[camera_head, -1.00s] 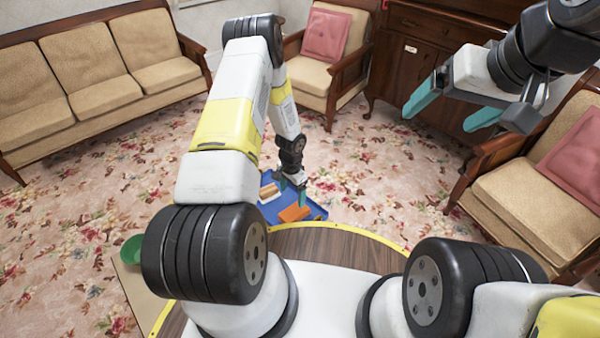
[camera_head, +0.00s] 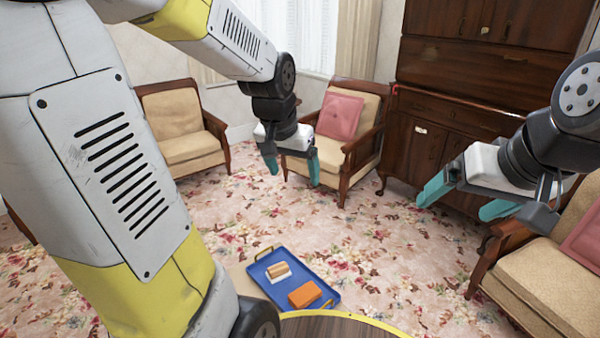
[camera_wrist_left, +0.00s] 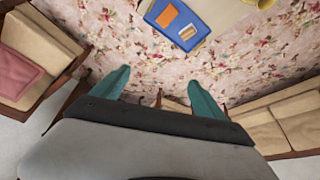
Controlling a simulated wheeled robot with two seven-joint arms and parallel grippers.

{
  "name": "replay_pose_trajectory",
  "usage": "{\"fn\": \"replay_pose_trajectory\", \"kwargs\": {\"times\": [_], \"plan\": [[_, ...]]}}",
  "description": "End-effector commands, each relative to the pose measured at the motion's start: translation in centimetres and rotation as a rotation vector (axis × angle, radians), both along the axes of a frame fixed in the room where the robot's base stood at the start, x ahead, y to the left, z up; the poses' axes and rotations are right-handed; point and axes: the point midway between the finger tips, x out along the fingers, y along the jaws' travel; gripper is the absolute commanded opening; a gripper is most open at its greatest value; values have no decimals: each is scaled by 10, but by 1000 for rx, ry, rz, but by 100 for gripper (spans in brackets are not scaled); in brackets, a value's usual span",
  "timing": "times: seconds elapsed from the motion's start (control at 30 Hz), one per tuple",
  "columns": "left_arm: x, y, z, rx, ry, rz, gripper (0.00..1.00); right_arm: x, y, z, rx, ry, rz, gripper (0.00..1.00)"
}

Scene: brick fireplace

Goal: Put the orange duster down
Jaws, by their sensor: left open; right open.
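The orange duster (camera_head: 305,294) lies in the blue tray (camera_head: 262,272), at its near right part. In the left wrist view the orange duster (camera_wrist_left: 167,16) also shows in the tray (camera_wrist_left: 204,27) near the top edge. My left gripper (camera_head: 292,180) is open and empty, raised well above the floor and apart from the tray, in front of an armchair. Its teal fingers (camera_wrist_left: 157,92) are spread in the left wrist view with nothing between them. My right gripper (camera_head: 458,200) is open and empty at the right, away from the tray.
A tan and white brush-like item (camera_head: 279,271) lies in the tray beside the duster. An armchair with a pink cushion (camera_head: 339,116) stands behind, a dark wooden cabinet (camera_head: 440,128) at the back right, another armchair (camera_head: 540,285) at the right. Flowered carpet (camera_head: 400,260) around the tray is clear.

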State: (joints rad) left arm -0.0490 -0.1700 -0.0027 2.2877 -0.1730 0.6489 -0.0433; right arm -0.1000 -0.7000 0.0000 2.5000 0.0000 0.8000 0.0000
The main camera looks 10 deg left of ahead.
Motion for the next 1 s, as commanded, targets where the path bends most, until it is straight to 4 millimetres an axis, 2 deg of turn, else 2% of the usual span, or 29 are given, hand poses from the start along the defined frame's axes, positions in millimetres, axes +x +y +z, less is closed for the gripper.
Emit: {"fn": "replay_pose_trajectory", "kwargs": {"times": [0.03,0.2,0.3,0.4,0.57,1.0], "plan": [[-20,-2,17,-24,-32,16,83,0,0,0,0,0,0,89],[-82,-13,47,-109,-95,62,83,0,0,0,0,0,0,89],[-108,-18,55,-147,-122,75,83,0,0,0,0,0,0,89],[-124,-22,58,-172,-136,83,83,0,0,0,0,0,0,89],[-132,-24,58,-187,-142,86,83,0,0,0,0,0,0,89],[-132,-24,59,-186,-142,87,83,0,0,0,0,0,0,89]]}}
